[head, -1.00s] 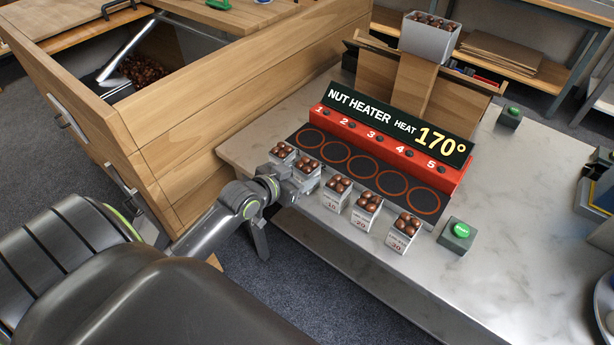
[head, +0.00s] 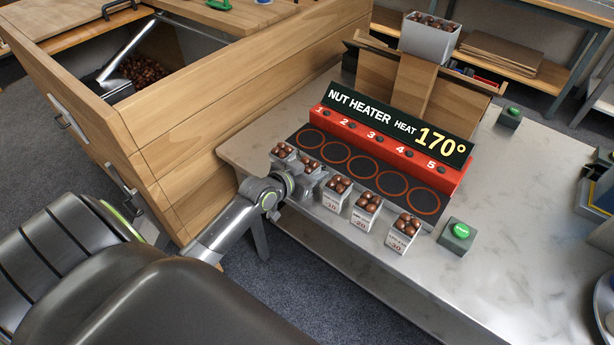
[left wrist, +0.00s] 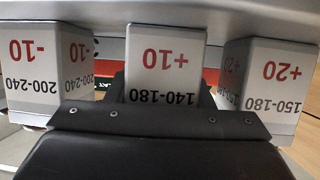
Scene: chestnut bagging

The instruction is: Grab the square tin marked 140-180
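The square tin marked 140-180 and +10 (left wrist: 165,62) is in the middle of the left wrist view, its lettering upside down. In the head view its chestnuts (head: 307,158) show just beyond my left gripper (head: 301,184). In the left wrist view the dark fingers of my left gripper (left wrist: 162,98) stand one on each side of this tin. They are apart; whether they touch its sides is not clear. The tin looks level with its neighbours. My right gripper is in neither view.
The 150-180 tin (left wrist: 274,85) and the 200-240 tin (left wrist: 38,75) stand close on either side. Two more tins (head: 366,211) (head: 403,234) stand farther right. The nut heater (head: 390,145) is behind the row. A green button (head: 460,231) is at right.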

